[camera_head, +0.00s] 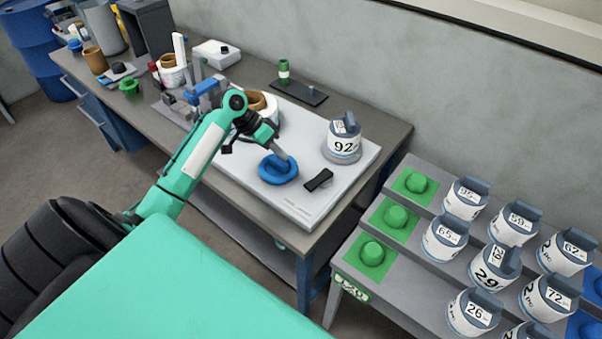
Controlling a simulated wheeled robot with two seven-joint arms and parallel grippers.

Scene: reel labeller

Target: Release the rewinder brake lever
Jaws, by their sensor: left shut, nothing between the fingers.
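My left gripper (284,156) is shut with nothing held. Its tips are over a blue ring-shaped part (279,174) on the white base plate (303,205). I cannot tell whether they touch it. A short black lever-like piece (319,180) lies on the plate just right of the ring, apart from the gripper; I cannot tell for sure that it is the brake lever. A grey-and-white reel marked 92 (343,146) stands on a round grey base behind it. My right gripper is not in view.
My left arm partly covers a brown-cored roll (262,101) and a machine with a blue part (207,92). A green-topped post (284,70) stands on a black plate behind. A stepped rack at right holds several numbered reels and green knobs (372,253).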

